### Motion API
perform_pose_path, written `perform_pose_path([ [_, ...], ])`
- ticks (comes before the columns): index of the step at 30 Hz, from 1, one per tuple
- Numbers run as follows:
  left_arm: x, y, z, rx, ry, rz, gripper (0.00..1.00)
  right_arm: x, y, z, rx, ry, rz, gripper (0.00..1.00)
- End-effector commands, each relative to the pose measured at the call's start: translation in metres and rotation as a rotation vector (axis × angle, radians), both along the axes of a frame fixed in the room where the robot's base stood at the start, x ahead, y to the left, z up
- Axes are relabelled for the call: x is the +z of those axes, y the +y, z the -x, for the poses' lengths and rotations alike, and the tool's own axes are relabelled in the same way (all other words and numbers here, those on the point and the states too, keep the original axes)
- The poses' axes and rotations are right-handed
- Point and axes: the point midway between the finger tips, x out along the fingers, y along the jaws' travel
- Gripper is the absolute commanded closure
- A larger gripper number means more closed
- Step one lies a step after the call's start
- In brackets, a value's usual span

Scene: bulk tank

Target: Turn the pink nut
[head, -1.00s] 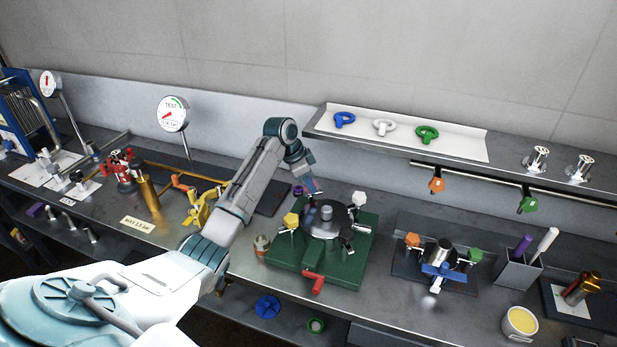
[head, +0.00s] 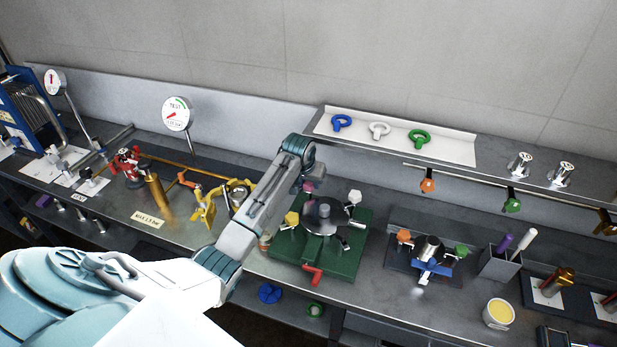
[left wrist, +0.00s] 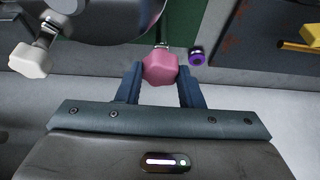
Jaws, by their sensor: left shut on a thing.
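The pink nut (left wrist: 160,66) is a faceted knob on a short metal stud at the rim of the round lid, near the middle of the left wrist view. My left gripper (left wrist: 160,76) has a blue finger on each side of it and is shut on it. In the head view, my left arm reaches over the green-based tank (head: 355,258), and the wrist largely hides the nut and fingers. A white nut (left wrist: 30,60) is on the same lid, also seen in the head view (head: 354,197). A yellow nut (head: 292,218) is at the lid's left side. My right gripper is not in view.
A red handle (head: 313,276) sticks out at the tank's front. A small purple-ended part (left wrist: 197,57) lies close right of the pink nut. A shelf (head: 440,150) with ring-shaped tools hangs behind. A smaller fixture (head: 425,262) stands to the right.

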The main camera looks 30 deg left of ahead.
Motion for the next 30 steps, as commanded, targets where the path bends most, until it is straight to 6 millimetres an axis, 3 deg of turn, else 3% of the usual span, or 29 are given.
perform_pose_path([
  [18,0.0013,-0.0031,-0.0026,0.533,-0.002,0.001,0.89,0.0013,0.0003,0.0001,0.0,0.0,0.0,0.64],
  [30,0.0015,-0.0031,-0.0032,0.694,-0.003,0.0,0.89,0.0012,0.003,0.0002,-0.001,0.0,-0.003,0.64],
])
